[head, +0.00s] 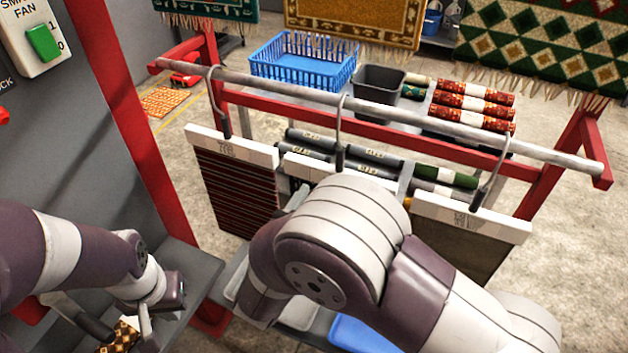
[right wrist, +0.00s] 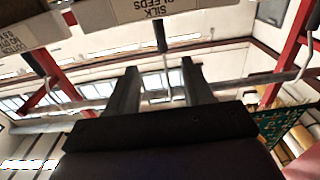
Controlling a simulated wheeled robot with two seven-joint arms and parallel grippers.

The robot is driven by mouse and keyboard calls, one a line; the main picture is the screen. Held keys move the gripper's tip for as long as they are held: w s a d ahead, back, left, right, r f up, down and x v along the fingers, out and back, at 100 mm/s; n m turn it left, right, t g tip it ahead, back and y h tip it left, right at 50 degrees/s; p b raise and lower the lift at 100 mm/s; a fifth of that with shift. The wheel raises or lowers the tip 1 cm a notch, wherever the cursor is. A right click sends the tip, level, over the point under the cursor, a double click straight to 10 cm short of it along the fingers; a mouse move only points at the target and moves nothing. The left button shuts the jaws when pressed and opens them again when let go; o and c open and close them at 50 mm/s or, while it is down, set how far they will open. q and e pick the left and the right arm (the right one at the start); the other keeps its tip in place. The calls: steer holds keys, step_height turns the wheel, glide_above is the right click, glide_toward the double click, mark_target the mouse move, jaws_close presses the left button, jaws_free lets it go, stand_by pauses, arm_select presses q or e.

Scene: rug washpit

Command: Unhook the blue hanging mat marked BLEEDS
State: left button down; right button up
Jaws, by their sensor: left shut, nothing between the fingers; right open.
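The hanger bar marked SILK BLEEDS (right wrist: 150,10) shows at the top of the right wrist view. In the head view, a middle white hanger bar (head: 312,166) hangs by a hook (head: 340,125) from the grey rail (head: 400,116); my right arm covers most of it and whatever hangs below. No blue mat cloth can be made out. My right gripper (right wrist: 158,66) is open, its fingers apart below the marked bar in the picture; I cannot tell whether they touch anything. My left gripper (head: 148,318) is shut and empty at lower left in the head view.
A striped mat (head: 238,188) hangs left of the middle hanger, a brown one (head: 455,245) right. Behind the rail are a blue basket (head: 302,70), a dark bin (head: 378,84) and rolled rugs (head: 475,105). A red post (head: 120,100) stands left.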

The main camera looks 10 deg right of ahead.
mark_target(339, 162)
steer(key=b+x, duration=0.1)
steer(key=x, duration=0.5)
steer(key=shift+w+d+f, duration=0.1)
steer(key=shift+w+f, duration=0.05)
steer(key=shift+b+x, duration=0.3)
steer(key=shift+x, duration=3.15)
arm_select(q)
steer(key=shift+w+f, duration=0.2)
steer(key=shift+f, duration=0.75)
arm_select(e)
jaws_close()
arm_select(q)
steer(key=shift+d, duration=0.1)
